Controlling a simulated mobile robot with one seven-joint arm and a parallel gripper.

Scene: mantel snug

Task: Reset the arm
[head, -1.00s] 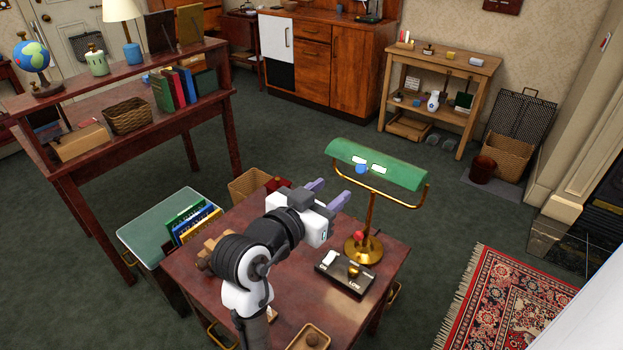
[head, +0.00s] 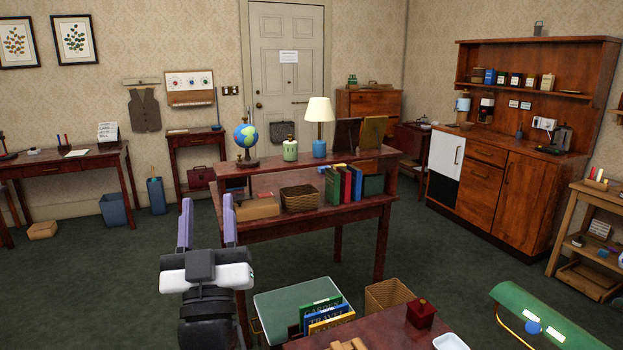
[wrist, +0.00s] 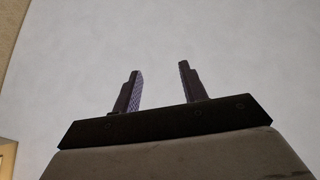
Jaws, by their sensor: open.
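My gripper (head: 207,222) is raised at the lower left of the head view, with its two purple fingers pointing up and apart. Nothing is between them. In the wrist view my gripper (wrist: 158,85) also shows both fingers spread and empty against a plain pale surface, with no object near. In the head view it appears in front of and left of the dark red two-tier shelf (head: 290,230), and its fingers do not visibly touch anything.
A red-brown table (head: 385,335) with a red box (head: 421,313) and a green lamp (head: 540,320) is at the bottom right. Open carpet lies at the left.

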